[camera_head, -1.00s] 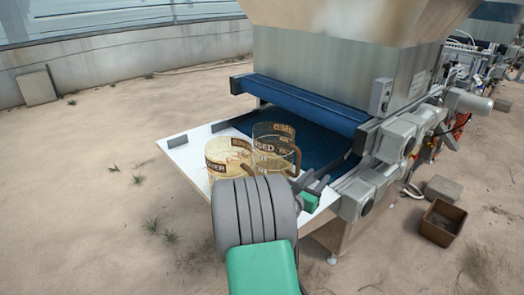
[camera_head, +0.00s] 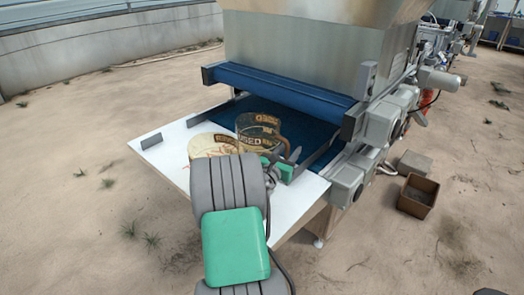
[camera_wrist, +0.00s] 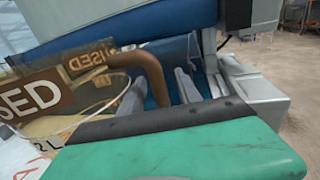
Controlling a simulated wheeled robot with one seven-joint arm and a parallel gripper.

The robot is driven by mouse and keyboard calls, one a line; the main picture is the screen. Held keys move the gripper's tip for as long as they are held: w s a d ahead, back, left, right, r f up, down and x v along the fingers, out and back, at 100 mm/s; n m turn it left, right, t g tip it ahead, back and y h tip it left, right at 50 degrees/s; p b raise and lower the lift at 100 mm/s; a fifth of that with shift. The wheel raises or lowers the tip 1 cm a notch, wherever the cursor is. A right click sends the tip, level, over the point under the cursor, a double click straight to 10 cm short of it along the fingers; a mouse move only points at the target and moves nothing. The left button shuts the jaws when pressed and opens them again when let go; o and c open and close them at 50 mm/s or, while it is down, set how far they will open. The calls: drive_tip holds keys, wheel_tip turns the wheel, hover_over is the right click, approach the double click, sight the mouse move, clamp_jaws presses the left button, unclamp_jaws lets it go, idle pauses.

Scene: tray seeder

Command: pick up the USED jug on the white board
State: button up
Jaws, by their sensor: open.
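The USED jug (camera_head: 250,140) is a clear jug with a brown label band and brown handle, upright on the white board (camera_head: 300,195). In the wrist view, its label (camera_wrist: 38,95) fills the left side and its handle (camera_wrist: 152,70) curves down near the middle. My gripper (camera_head: 281,160) is open at the jug's handle side. In the wrist view, grey fingers show left and right of the handle; I cannot tell whether they touch it. A second, pale jug (camera_head: 203,147) stands left of the USED jug, partly hidden by it and my arm.
The machine's blue roller (camera_head: 280,85) and blue belt lie just behind the jugs. A low rail (camera_head: 322,150) runs along the board's right side. A brown bin (camera_head: 417,196) stands on the sandy ground at right. The board's front right is bare.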

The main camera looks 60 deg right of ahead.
drive_tip(key=shift+d, duration=0.45)
drive_tip(key=shift+c, duration=0.4)
clamp_jaws()
drive_tip(key=shift+r, duration=0.1)
idle(0.6)
